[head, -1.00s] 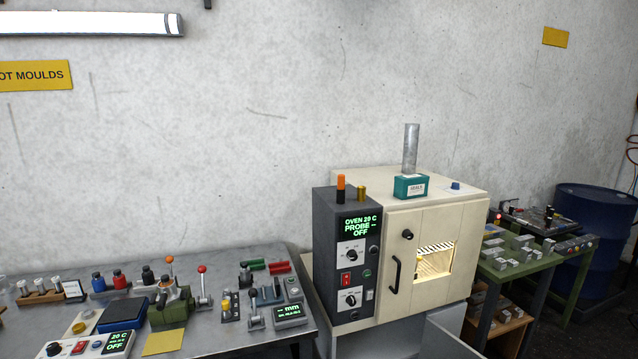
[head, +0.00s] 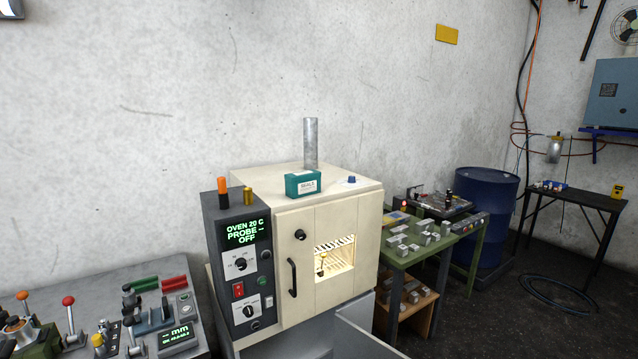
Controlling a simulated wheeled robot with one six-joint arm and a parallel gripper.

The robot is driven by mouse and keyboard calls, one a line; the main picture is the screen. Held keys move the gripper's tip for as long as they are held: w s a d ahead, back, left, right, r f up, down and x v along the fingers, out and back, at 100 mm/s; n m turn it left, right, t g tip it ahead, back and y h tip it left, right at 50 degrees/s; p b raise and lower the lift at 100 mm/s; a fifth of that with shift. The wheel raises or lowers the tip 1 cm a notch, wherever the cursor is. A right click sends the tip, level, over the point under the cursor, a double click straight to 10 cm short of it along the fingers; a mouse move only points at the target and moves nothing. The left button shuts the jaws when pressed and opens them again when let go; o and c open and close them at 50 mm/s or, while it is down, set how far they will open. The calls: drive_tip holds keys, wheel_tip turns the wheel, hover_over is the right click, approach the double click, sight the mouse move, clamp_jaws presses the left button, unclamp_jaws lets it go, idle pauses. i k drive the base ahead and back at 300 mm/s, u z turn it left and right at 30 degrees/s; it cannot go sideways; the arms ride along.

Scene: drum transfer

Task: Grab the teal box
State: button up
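The teal box (head: 303,184) sits on top of the cream oven (head: 330,220), near its front left edge. It has a white label on its front. A grey metal flue pipe (head: 311,143) stands just behind it, and a small blue knob or cap (head: 351,180) lies to its right on the oven top. Nothing holds the box. My gripper is not in view.
The oven's dark control panel (head: 240,265) carries an orange and a brass cylinder on top. A bench with levers (head: 100,290) is at left. A green table with metal blocks (head: 415,245), a blue drum (head: 486,215) and a black table (head: 570,197) stand right.

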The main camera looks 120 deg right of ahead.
sight(302, 183)
drive_tip(key=u, duration=0.05)
drive_tip(key=k, duration=2.2)
drive_tip(key=z, duration=1.8)
drive_tip(key=i, duration=0.6)
